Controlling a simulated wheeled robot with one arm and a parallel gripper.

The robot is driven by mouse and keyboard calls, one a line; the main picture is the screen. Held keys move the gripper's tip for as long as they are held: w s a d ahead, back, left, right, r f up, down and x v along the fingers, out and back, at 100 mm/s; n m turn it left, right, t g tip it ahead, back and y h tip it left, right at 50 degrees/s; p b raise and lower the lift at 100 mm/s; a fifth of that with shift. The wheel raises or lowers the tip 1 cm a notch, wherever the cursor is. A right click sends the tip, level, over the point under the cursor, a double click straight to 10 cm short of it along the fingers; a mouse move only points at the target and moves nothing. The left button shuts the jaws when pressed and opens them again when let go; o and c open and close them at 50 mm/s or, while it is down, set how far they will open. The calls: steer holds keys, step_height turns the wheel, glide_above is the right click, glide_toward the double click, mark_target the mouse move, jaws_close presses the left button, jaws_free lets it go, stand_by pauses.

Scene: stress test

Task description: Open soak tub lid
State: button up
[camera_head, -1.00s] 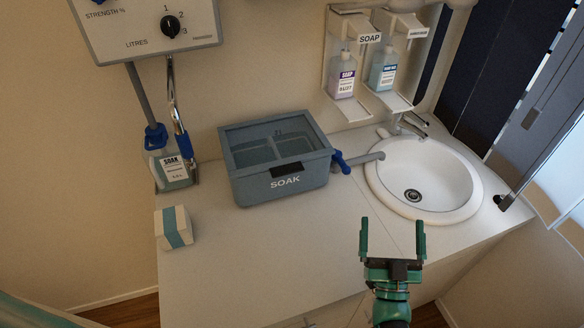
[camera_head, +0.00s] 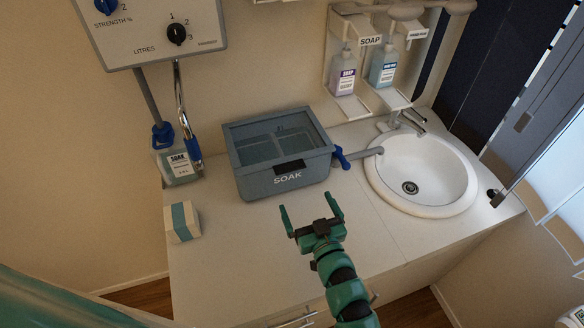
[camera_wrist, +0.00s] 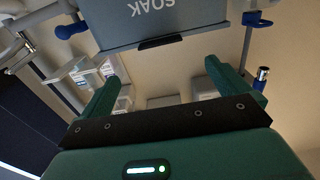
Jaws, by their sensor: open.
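The soak tub (camera_head: 258,182) is a grey-blue box marked SOAK on the counter against the wall. Its lid (camera_head: 255,150) lies flat over the top and looks see-through, with a grey frame. A dark handle tab (camera_head: 289,166) sits at the middle of the lid's front edge. My gripper (camera_head: 310,209) is open and empty, in front of the tub and apart from it, with its fingers pointing toward it. In the wrist view the tub front (camera_wrist: 165,22) appears upside down beyond the open fingers, with the dark tab (camera_wrist: 160,42) between them.
A blue-handled drain tap (camera_head: 342,158) sticks out at the tub's right, its pipe reaching the sink (camera_head: 424,180). A SOAK bottle (camera_head: 180,167) and a small white-and-teal box (camera_head: 182,222) stand at the left. Soap dispensers (camera_head: 343,75) hang behind. The counter in front is clear.

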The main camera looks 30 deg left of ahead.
mark_target(292, 171)
steer(key=p+x, duration=0.4)
steer(key=x, duration=0.7)
steer(key=shift+w+a+r, duration=0.15)
steer(key=shift+a, duration=0.1)
steer(key=shift+w+a+p, duration=0.2)
steer(key=shift+w+p, duration=0.1)
steer(key=shift+c, duration=0.2)
